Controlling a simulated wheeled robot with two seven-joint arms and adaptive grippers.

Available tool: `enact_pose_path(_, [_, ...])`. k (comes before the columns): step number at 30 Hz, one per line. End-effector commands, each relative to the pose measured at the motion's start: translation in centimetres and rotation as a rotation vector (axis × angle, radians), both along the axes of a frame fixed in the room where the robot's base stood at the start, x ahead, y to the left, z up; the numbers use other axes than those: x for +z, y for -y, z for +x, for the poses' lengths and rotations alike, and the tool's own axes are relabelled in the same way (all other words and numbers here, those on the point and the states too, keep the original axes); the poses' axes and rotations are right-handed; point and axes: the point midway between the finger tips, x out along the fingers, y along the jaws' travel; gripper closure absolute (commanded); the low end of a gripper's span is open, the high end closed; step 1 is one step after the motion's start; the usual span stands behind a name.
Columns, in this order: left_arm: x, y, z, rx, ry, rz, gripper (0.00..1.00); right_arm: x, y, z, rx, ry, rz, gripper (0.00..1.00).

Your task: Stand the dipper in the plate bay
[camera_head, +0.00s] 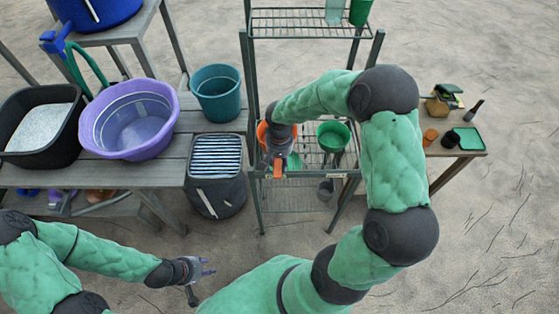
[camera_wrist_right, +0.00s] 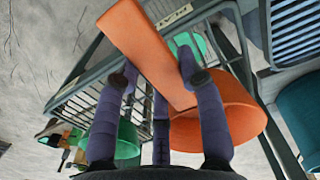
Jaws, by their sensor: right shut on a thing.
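My right gripper (camera_head: 277,158) is at the wire shelf rack, shut on a flat orange handle, which I take as the dipper (camera_head: 277,169). In the right wrist view the dipper (camera_wrist_right: 148,52) slants between the fingers of my right gripper (camera_wrist_right: 155,88). An orange bowl shape (camera_wrist_right: 238,112) is right behind the fingers; I cannot tell whether it is joined to the handle. A small pale plate (camera_head: 338,176) on the rack's front edge may mark the plate bay; it also shows in the wrist view (camera_wrist_right: 174,16). My left gripper (camera_head: 199,273) is open and empty over the ground.
A green pot (camera_head: 333,136) is on the rack's right side. A striped-top dark bin (camera_head: 216,160) stands left of the rack. The bench (camera_head: 160,172) holds a purple basin (camera_head: 130,118) and teal bucket (camera_head: 216,92). A small table (camera_head: 455,152) is right.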

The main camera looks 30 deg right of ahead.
Motion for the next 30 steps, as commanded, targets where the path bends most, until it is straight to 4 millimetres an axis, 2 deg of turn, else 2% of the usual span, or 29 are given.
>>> enact_pose_path(8, [-0.4, 0.0, 0.0, 0.000, 0.000, 0.000, 0.60, -0.3, 0.0, 0.0, 0.000, 0.001, -0.001, 1.00])
enact_pose_path(9, [-0.2, 0.0, 0.0, 0.000, 0.000, 0.000, 0.60, -0.2, 0.0, 0.0, 0.000, 0.000, 0.000, 0.50])
enact_pose_path(10, [-0.2, 0.0, 0.0, 0.000, 0.000, 0.000, 0.60, -0.2, 0.0, 0.0, 0.000, 0.000, 0.000, 0.42])
enact_pose_path(11, [-0.2, 0.0, 0.0, 0.000, 0.000, 0.000, 0.60, -0.2, 0.0, 0.0, 0.000, 0.000, 0.000, 0.38])
enact_pose_path(23, [0.1, 0.0, 0.0, 0.000, 0.000, 0.000, 0.60, 0.2, 0.0, 0.0, 0.000, 0.000, 0.000, 0.38])
enact_pose_path(26, [0.4, 0.0, 0.0, 0.000, 0.000, 0.000, 0.60, 1.2, 0.0, 0.1, -0.001, 0.003, -0.002, 0.38])
enact_pose_path(30, [1.1, 0.0, 0.0, 0.000, 0.000, 0.000, 0.60, 3.8, 0.0, 0.1, -0.001, 0.004, -0.001, 0.38])
